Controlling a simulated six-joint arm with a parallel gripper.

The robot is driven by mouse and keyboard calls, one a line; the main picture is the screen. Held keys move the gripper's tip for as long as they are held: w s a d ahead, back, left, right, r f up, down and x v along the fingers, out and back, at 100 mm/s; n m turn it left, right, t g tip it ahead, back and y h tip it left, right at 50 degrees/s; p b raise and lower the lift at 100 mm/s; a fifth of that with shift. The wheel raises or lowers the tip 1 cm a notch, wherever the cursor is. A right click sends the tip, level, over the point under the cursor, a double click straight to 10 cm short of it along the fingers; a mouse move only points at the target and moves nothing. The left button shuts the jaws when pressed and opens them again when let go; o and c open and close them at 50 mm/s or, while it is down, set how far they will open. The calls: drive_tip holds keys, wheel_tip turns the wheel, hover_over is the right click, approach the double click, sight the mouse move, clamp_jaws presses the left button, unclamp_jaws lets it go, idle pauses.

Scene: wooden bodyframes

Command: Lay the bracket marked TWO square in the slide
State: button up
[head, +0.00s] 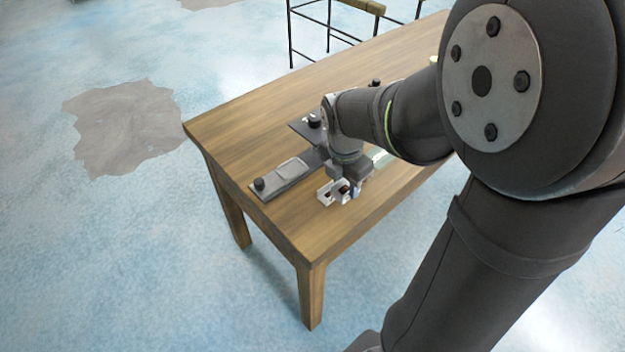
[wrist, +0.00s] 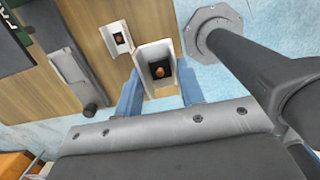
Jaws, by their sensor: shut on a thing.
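I cannot read a mark on either. A long grey slide (head: 282,181) with a pale rectangular part lies to the left; its strip shows in the wrist view (wrist: 72,70).
A black knob (head: 260,184) stands at the slide's near end. A dark plate (head: 302,128) with another knob lies behind, partly hidden by my arm. The wooden table (head: 225,128) is bare at its left and front; its front edge is close to my gripper.

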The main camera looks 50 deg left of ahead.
drive_tip(key=a+r, duration=0.4)
drive_tip(key=a, duration=0.7)
drive_tip(key=a+r, duration=0.4)
drive_tip(key=a, duration=0.6)
drive_tip(key=f, duration=1.7)
drive_tip(key=shift+w+a+f, duration=0.1)
drive_tip(key=shift+w+f, duration=0.1)
drive_tip(key=shift+w, duration=0.05)
drive_tip(key=shift+f, duration=0.1)
drive_tip(key=o, duration=1)
wheel_tip(320, 180, up, 12)
drive_tip(key=s, duration=0.1)
drive_tip(key=shift+s, duration=0.2)
